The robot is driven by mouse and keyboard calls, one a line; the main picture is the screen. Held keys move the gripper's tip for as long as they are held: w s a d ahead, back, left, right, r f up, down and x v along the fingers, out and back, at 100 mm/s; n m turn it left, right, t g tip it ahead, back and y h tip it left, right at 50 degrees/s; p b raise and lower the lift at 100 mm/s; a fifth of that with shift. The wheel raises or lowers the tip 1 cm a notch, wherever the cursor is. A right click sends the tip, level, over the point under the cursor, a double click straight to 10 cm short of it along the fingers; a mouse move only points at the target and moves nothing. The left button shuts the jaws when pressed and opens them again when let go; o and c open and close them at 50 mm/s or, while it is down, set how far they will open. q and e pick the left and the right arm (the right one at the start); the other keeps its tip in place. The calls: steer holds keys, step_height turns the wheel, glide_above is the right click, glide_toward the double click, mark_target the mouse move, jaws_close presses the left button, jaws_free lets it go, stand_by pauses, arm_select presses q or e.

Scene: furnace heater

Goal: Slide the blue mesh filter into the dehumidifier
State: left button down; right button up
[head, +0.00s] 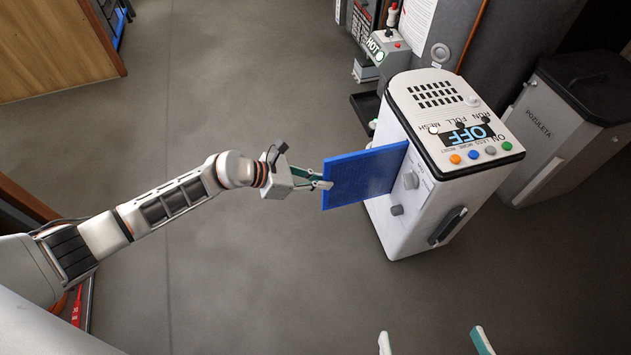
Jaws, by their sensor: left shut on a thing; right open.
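The blue mesh filter (360,177) is a flat blue panel held upright on its edge. My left gripper (322,184) is shut on its left edge. The filter's right edge meets the left side of the white dehumidifier (395,215); I cannot tell how far, if at all, it is inside. The dehumidifier stands on the floor, with a display reading OFF, a vent grille and several coloured buttons on top. My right gripper (432,342) shows only as two fingertips at the bottom edge, apart, with nothing visible between them.
A grey bin (565,125) labelled POZULETA stands right of the dehumidifier. A grey appliance with a HOT label (378,48) is behind it. A wooden panel (55,45) is at upper left. The grey floor (250,280) is clear in the middle and front.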

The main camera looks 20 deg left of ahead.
mark_target(360, 172)
arm_select(q)
steer(key=shift+w+d+r, duration=0.1)
steer(key=shift+w+d, duration=0.65)
steer(key=shift+d, duration=0.3)
steer(key=shift+w+d, duration=0.65)
steer(key=shift+d, duration=0.3)
steer(key=shift+w+d, duration=0.6)
steer(key=shift+d, duration=0.3)
steer(key=shift+d, duration=0.15)
steer(key=shift+w+d+b, duration=0.15)
steer(key=shift+w+d, duration=0.4)
steer(key=shift+d, duration=0.2)
steer(key=shift+w+d+b, duration=0.15)
steer(key=shift+w+d, duration=0.35)
steer(key=shift+d, duration=0.2)
steer(key=shift+w+d, duration=0.2)
steer(key=shift+d, duration=0.05)
